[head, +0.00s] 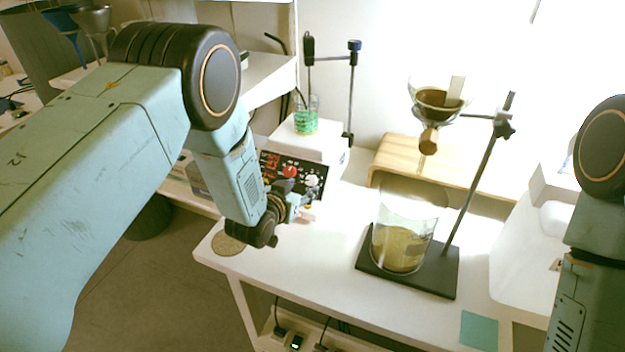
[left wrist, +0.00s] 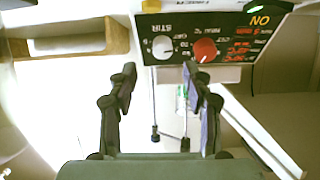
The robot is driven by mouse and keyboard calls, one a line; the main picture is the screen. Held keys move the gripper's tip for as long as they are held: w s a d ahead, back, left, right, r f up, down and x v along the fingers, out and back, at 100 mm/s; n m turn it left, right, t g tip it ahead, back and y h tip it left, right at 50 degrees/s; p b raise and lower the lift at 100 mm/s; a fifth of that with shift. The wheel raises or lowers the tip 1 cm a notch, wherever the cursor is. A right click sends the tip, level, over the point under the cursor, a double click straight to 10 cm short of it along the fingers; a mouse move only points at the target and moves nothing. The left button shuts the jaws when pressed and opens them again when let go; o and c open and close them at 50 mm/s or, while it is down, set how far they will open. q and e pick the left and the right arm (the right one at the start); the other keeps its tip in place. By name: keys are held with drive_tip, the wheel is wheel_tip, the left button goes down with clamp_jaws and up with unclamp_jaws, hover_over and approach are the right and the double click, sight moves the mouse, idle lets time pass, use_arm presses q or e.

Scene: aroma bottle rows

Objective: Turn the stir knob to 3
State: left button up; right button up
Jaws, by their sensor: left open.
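The hotplate stirrer (head: 318,142) stands on the white bench, its black front panel facing me. The stir knob (left wrist: 162,47) is white, under an upside-down STIR label in the left wrist view. It also shows at the panel's right side in the head view (head: 312,181). A red knob (left wrist: 205,50) sits beside it. My left gripper (left wrist: 160,73) is open and empty in front of the panel, its fingers apart from the stir knob, which appears between and beyond the tips. In the head view the left gripper (head: 300,207) is partly hidden by its wrist. My right gripper is out of view.
A beaker (head: 402,245) of yellowish liquid stands on a black stand base (head: 440,277) right of the stirrer. A funnel (head: 438,103) hangs above it. A wooden shelf (head: 400,160) is behind. A round coaster (head: 228,244) lies near the bench's left edge.

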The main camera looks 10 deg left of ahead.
sight(311, 181)
use_arm(q)
drive_tip(key=shift+w+a+f, duration=0.2)
drive_tip(key=shift+w+a, duration=0.1)
drive_tip(key=shift+w, duration=0.2)
drive_tip(key=x, duration=0.3)
drive_tip(key=b+x, duration=0.1)
drive_tip(key=x, duration=0.1)
drive_tip(key=shift+s+d+f, duration=0.1)
drive_tip(key=shift+d+f, duration=0.05)
drive_tip(key=shift+d, duration=0.2)
drive_tip(key=shift+a, duration=0.25)
drive_tip(key=shift+w+d, duration=0.25)
drive_tip(key=shift+w, duration=0.15)
drive_tip(key=shift+f, duration=0.1)
drive_tip(key=shift+c, duration=0.6)
drive_tip(key=shift+s+a+r, duration=0.2)
drive_tip(key=c, duration=0.5)
drive_tip(key=shift+d, duration=0.1)
clamp_jaws()
